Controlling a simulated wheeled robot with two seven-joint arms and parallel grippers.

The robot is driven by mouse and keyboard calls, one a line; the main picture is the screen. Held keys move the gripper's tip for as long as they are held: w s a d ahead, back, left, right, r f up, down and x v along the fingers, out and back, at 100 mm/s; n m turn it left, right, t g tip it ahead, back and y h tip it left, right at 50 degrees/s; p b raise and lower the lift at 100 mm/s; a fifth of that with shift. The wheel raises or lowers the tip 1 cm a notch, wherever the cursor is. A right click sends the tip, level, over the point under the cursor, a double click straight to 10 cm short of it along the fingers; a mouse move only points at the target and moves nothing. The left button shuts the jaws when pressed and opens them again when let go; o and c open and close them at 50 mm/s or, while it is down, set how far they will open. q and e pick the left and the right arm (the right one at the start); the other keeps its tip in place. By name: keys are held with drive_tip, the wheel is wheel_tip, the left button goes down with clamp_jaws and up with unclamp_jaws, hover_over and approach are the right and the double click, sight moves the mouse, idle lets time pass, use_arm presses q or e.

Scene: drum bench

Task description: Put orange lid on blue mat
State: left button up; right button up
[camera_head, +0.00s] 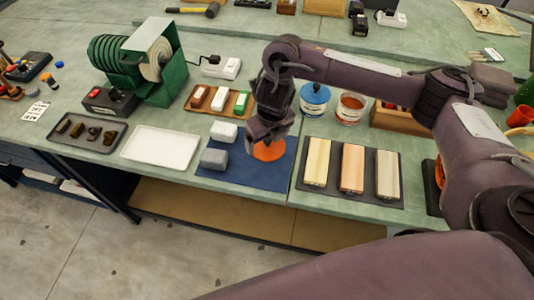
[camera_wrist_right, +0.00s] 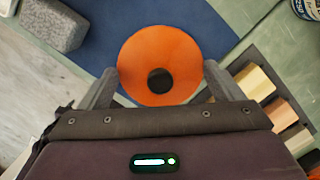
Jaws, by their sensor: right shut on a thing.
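The orange lid (camera_head: 270,150) is a round orange disc with a dark knob at its middle. It also shows in the right wrist view (camera_wrist_right: 150,50), between the two fingers of my right gripper (camera_wrist_right: 160,90). My right gripper (camera_head: 262,145) is shut on the lid, over the blue mat (camera_head: 235,172). The blue mat also shows in the wrist view (camera_wrist_right: 105,20), behind the lid. I cannot tell whether the lid touches the mat. My left gripper is not in view.
A dark tray with several wooden bars (camera_head: 351,168) lies to the right. A blue-lidded jar (camera_head: 314,98) and an open orange jar (camera_head: 350,108) stand behind. A white tray (camera_head: 160,147) lies left.

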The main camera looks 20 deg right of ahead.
sight(269, 146)
wheel_tip(269, 146, down, 3)
drive_tip(key=shift+d+r+b, duration=0.1)
drive_tip(key=shift+b, duration=0.25)
wheel_tip(269, 146, down, 3)
drive_tip(key=shift+f, duration=0.2)
drive_tip(key=o, duration=0.8)
drive_tip(key=shift+c, duration=0.2)
drive_tip(key=shift+r, duration=0.3)
drive_tip(key=r+p, duration=0.1)
drive_tip(key=r, duration=0.2)
drive_tip(key=s+r+p, duration=0.1)
drive_tip(key=r, duration=0.3)
drive_tip(key=r+p, duration=0.1)
drive_tip(key=r, duration=0.3)
drive_tip(key=shift+s+d+r, duration=0.15)
drive_tip(key=shift+s+r, duration=0.1)
drive_tip(key=shift+s, duration=0.15)
